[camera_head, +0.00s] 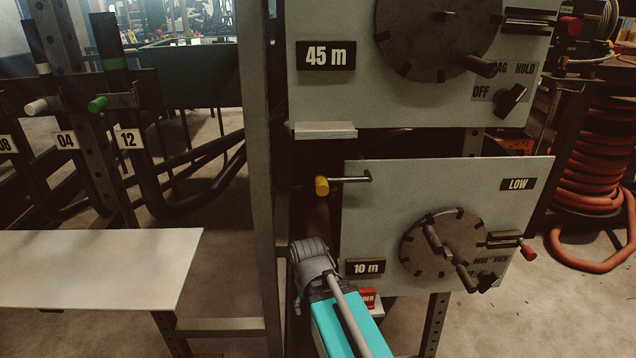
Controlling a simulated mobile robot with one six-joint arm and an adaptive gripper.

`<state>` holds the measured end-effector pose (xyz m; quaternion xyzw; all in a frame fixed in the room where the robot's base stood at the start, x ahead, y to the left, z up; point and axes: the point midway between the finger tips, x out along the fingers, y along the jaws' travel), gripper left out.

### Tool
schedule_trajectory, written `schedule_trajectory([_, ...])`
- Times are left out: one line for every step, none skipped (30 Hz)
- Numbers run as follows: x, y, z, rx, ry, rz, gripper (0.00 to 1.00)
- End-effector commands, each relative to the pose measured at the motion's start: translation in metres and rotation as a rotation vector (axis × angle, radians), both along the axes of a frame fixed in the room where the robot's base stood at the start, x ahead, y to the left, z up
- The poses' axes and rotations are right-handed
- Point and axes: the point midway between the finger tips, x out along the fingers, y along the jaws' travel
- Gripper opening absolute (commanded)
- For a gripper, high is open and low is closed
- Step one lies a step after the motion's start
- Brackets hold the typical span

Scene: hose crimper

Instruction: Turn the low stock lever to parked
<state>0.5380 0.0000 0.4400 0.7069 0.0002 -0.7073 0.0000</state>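The lower pale panel (390,220) carries a LOW plate (517,184) and a 10 m plate (365,267). A lever with a yellow end (322,186) lies roughly level at the panel's upper left, its knob pointing left. A second handle with a red knob (528,252) sticks out at the right of the panel's round dial (430,255). I cannot tell from the markings which of these is the low stock lever. My arm rises from the bottom, its grey end below the yellow knob. No gripper fingers show, and I cannot see contact with either handle.
A vertical post (258,150) stands left of the panels. An upper panel marked 45 m (360,100) hangs above, with a small ledge (324,130) under it. A pale bench (90,265) is at left, and a red hose coil (590,170) at right.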

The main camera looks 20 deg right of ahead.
Motion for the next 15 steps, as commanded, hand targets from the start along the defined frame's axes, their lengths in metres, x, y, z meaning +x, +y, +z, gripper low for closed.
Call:
schedule_trajectory([0.000, 0.000, 0.009, 0.000, 0.000, 0.000, 0.66])
schedule_trajectory([0.000, 0.000, 0.012, 0.000, 0.000, 0.000, 0.66])
schedule_trajectory([0.000, 0.000, 0.017, 0.000, 0.000, 0.000, 0.66])
schedule_trajectory([0.000, 0.000, 0.021, 0.000, 0.000, 0.000, 0.66])
schedule_trajectory([0.000, 0.000, 0.026, 0.000, 0.000, 0.000, 0.66])
schedule_trajectory([0.000, 0.000, 0.032, 0.000, 0.000, 0.000, 0.66])
schedule_trajectory([0.000, 0.000, 0.037, 0.000, 0.000, 0.000, 0.66])
schedule_trajectory([0.000, 0.000, 0.042, 0.000, 0.000, 0.000, 0.66])
schedule_trajectory([0.000, 0.000, 0.049, 0.000, 0.000, 0.000, 0.66])
schedule_trajectory([0.000, 0.000, 0.054, 0.000, 0.000, 0.000, 0.66])
schedule_trajectory([0.000, 0.000, 0.059, 0.000, 0.000, 0.000, 0.66])
schedule_trajectory([0.000, 0.000, 0.065, 0.000, 0.000, 0.000, 0.66])
schedule_trajectory([0.000, 0.000, 0.069, 0.000, 0.000, 0.000, 0.66])
schedule_trajectory([0.000, 0.000, 0.074, 0.000, 0.000, 0.000, 0.66])
schedule_trajectory([0.000, 0.000, 0.079, 0.000, 0.000, 0.000, 0.66])
